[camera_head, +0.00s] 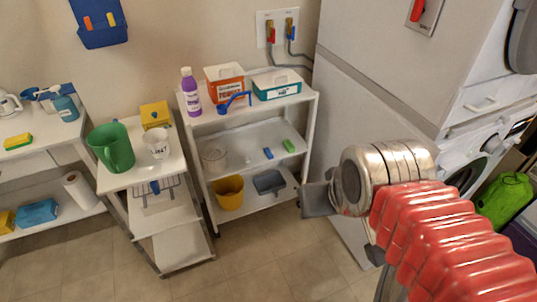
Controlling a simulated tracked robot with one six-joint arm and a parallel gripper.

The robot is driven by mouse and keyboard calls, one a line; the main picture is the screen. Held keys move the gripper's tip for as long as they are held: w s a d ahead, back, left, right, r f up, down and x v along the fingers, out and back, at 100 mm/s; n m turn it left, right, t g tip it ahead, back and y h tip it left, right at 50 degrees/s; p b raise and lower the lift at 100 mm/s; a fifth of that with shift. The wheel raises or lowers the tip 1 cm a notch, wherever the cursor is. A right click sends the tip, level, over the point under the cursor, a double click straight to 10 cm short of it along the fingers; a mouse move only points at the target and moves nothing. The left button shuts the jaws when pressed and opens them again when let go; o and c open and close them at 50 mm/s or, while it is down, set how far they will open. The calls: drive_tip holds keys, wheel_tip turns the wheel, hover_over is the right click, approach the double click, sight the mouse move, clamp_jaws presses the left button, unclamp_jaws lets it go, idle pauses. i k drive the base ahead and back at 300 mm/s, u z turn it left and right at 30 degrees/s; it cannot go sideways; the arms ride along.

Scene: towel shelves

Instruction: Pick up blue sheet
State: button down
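A blue, soft-edged bundle (37,213) lies on the lower shelf at the far left; it is the only thing in view that could be the blue sheet, but it is too small to tell folded cloth from a pack. My gripper (308,201) is to the right of the middle, in front of the washing machine and far to the right of the blue bundle. It points left and touches nothing that I can see. Its fingers are seen from the side and partly overlap, so their opening does not show.
A yellow item (6,221) and a paper roll (80,190) flank the bundle. A narrow rack with a green jug (112,147) and a shelf unit with a purple bottle (190,91) stand between it and my gripper. The tiled floor (250,262) in front is clear.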

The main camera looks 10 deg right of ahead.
sight(267, 153)
drive_tip(key=z, duration=0.05)
drive_tip(key=k, duration=0.65)
drive_tip(key=z, duration=0.15)
drive_tip(key=i, duration=1.3)
drive_tip(key=u, duration=0.65)
drive_tip(key=i, duration=0.85)
drive_tip(key=u, duration=0.6)
